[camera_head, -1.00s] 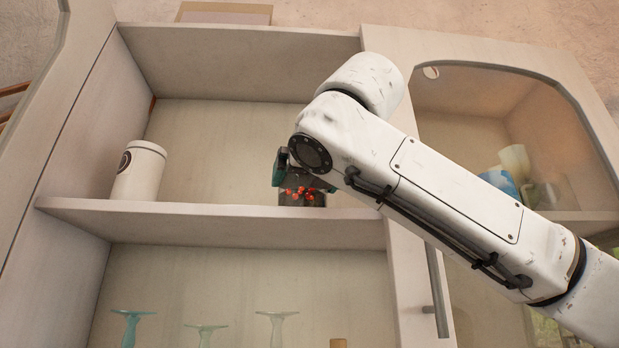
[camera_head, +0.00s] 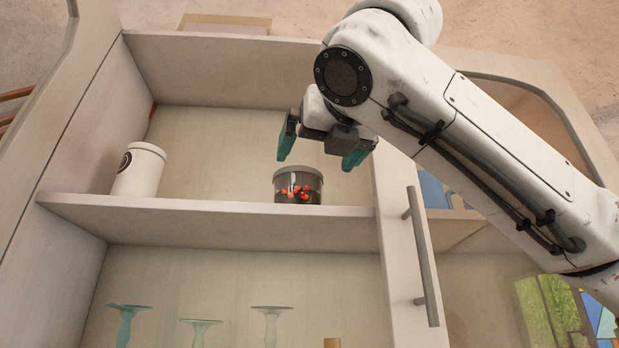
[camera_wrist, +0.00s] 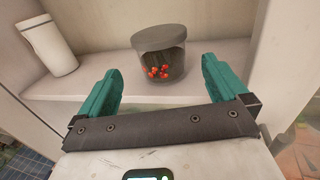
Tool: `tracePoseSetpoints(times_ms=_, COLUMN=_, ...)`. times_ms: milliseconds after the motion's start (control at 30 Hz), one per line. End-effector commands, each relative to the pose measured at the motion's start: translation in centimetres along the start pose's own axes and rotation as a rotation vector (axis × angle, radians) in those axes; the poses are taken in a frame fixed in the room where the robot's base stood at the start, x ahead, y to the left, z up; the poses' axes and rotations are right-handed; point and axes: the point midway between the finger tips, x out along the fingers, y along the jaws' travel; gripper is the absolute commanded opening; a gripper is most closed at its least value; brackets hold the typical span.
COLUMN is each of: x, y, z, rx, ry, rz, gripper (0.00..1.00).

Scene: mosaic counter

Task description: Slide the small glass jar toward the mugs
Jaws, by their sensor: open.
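The small glass jar (camera_head: 298,186) has a grey lid and red bits inside. It stands upright on the upper shelf of the cabinet. It also shows in the wrist view (camera_wrist: 159,54), beyond and between the fingers. My gripper (camera_head: 320,155) is open and empty, with teal fingers spread apart. It is above and in front of the jar, apart from it. In the wrist view my gripper (camera_wrist: 165,80) shows both fingertips short of the jar. The mugs are not clearly seen now; a blue piece (camera_head: 433,190) shows behind my arm at the right and may be one of them.
A white canister (camera_head: 139,170) stands at the left end of the same shelf (camera_head: 200,220). A cabinet post with a long handle (camera_head: 424,265) is right of the jar. Several glass goblets (camera_head: 270,320) stand below. The shelf between canister and jar is clear.

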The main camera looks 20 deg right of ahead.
Motion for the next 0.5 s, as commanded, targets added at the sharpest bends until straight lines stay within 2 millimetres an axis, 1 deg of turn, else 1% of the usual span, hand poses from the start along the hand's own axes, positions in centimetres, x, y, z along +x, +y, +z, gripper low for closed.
tracePoseSetpoints(times_ms=33, x=-0.8, y=0.0, z=-0.1, rx=0.0, ry=-0.003, rz=0.001, gripper=1.0)
tracePoseSetpoints(times_ms=100, x=-1.4, y=0.0, z=-0.1, rx=0.0, ry=-0.001, rz=0.001, gripper=1.0)
tracePoseSetpoints(times_ms=200, x=-2.0, y=0.0, z=-0.1, rx=0.0, ry=0.0, rz=0.001, gripper=1.0)
tracePoseSetpoints(times_ms=500, x=-2.3, y=0.0, z=0.1, rx=0.0, ry=0.0, rz=0.001, gripper=1.0)
